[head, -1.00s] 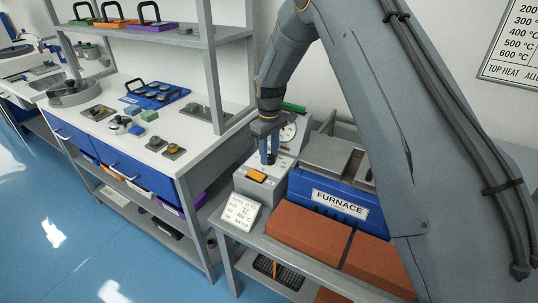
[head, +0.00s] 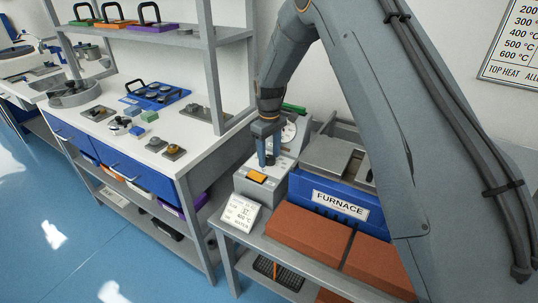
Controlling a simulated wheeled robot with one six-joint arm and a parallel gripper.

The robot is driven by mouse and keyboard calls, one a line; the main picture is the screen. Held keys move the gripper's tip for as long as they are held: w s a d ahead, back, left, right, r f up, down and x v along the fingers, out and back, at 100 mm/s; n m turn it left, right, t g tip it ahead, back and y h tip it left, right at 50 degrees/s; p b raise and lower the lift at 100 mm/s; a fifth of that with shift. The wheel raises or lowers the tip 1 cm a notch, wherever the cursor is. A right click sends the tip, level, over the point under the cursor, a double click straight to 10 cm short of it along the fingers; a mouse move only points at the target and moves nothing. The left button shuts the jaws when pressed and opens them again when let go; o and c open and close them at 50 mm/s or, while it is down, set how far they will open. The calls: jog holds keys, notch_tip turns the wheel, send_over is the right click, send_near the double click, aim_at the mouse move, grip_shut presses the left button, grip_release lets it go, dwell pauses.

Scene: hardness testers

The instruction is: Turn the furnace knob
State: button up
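The blue furnace (head: 333,200) with a white FURNACE label stands on the low bench at the right. A grey control box (head: 262,187) with an orange switch (head: 257,176) and a round dial (head: 289,131) stands left of it. My gripper (head: 269,165) points down just over the control box, behind the orange switch and in front of the dial. I cannot make out the knob; the fingers may hide it. The fingers are too small to tell whether they are open or shut on something.
Orange-brown blocks (head: 308,230) lie in front of the furnace, and a small instruction card (head: 240,212) stands at the bench's left end. A white worktop (head: 130,147) with testers and a shelf above is at the left. The blue floor in front is clear.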

aim_at(269, 157)
jog(key=shift+r, duration=0.1)
notch_tip(269, 157, up, 7)
jog(key=shift+r+b, duration=0.15)
jog(key=shift+b, duration=0.45)
jog(key=shift+r, duration=0.15)
